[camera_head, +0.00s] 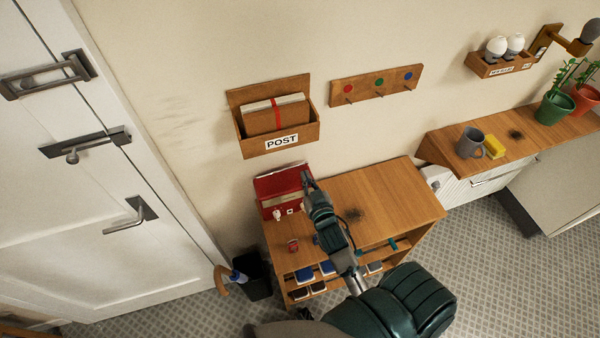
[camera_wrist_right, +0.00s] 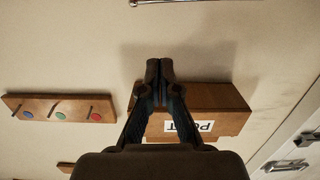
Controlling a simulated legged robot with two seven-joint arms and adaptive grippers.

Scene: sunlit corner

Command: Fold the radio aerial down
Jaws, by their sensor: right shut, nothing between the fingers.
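A red box-like thing (camera_head: 285,183), which looks like the radio, stands at the back left of the wooden table, against the wall. My right gripper (camera_head: 308,181) is at its right end and hides part of it; I cannot tell if they touch. The gripper is shut and empty; its fingertips also show together in the right wrist view (camera_wrist_right: 160,68). In that view a thin metal rod with a small rounded tip (camera_wrist_right: 195,2), probably the aerial, runs nearly level along the top edge, apart from the fingers. Its other end is out of view. My left gripper is not in view.
The wooden table (camera_head: 400,190) has a dark patch and clear room at right. A small red can (camera_head: 293,245) stands in front. The POST box (camera_head: 280,125) hangs on the wall above the red thing. A peg rail (camera_head: 375,85) is right of it.

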